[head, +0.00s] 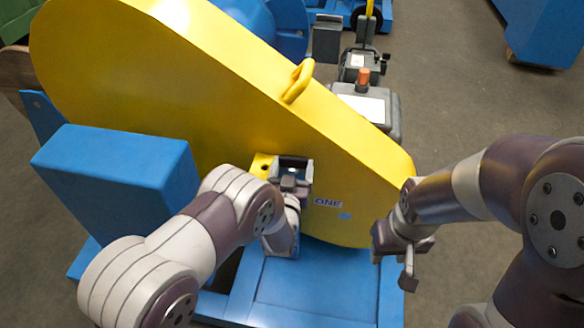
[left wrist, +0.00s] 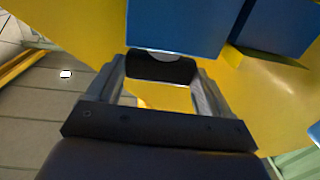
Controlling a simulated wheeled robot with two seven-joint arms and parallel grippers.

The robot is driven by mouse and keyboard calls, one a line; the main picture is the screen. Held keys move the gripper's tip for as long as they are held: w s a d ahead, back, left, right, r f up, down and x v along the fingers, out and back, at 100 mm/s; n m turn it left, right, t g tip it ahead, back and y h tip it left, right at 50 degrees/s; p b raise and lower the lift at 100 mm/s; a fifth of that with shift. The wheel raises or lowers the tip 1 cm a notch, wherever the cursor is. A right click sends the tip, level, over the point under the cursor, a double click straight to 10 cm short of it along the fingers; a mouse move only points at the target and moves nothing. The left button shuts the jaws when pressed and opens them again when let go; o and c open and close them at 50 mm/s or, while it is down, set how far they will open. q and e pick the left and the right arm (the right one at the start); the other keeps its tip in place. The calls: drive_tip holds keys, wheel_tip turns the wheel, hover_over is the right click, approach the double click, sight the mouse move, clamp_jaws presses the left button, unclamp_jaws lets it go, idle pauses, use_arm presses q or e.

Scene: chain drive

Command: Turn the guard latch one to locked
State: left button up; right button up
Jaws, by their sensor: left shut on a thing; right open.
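The large yellow chain guard (head: 190,85) stands across the middle of the head view, with the printed label "ONE" (head: 328,203) on its face. My left gripper (head: 293,165) is at the guard face just left of that label, shut on guard latch one. The gripper hides most of the latch in the head view. In the left wrist view a dark part of the latch (left wrist: 160,70) shows between the fingers; whether it stands at locked cannot be told. My right gripper (head: 404,262) is open and empty, to the right of the guard's lower end.
A blue box-shaped housing (head: 115,165) stands left of my left arm. The blue base frame (head: 315,285) lies below the guard. A yellow handle (head: 298,80) rises from the guard's top edge. Behind it is a grey control box (head: 395,115) with an orange-red button.

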use_arm(q)
drive_tip(key=n+y+b, duration=0.1)
drive_tip(key=n+y, duration=0.1)
drive_tip(key=y, duration=0.1)
drive_tip(key=d+n+y+b, duration=0.1)
drive_tip(key=n+y, duration=0.2)
drive_tip(key=y, duration=0.1)
drive_tip(key=shift+d+f+y, duration=0.1)
drive_tip(key=shift+f+y, duration=0.1)
drive_tip(key=shift+y, duration=0.1)
drive_tip(key=n+g+y, duration=0.1)
drive_tip(key=n+g+y+b, duration=0.1)
drive_tip(key=y, duration=0.1)
drive_tip(key=n+y+b, duration=0.1)
drive_tip(key=y, duration=0.1)
drive_tip(key=shift+w+d+g, duration=0.15)
drive_tip(key=shift+d+g, duration=0.1)
drive_tip(key=shift+g, duration=0.15)
drive_tip(key=shift+w+d+r+n+g+y+b, duration=0.1)
drive_tip(key=shift+n+g+y+b, duration=0.55)
drive_tip(key=shift+n+y, duration=0.15)
drive_tip(key=shift+r, duration=0.1)
drive_tip(key=o, duration=0.9)
drive_tip(key=shift+o, duration=0.2)
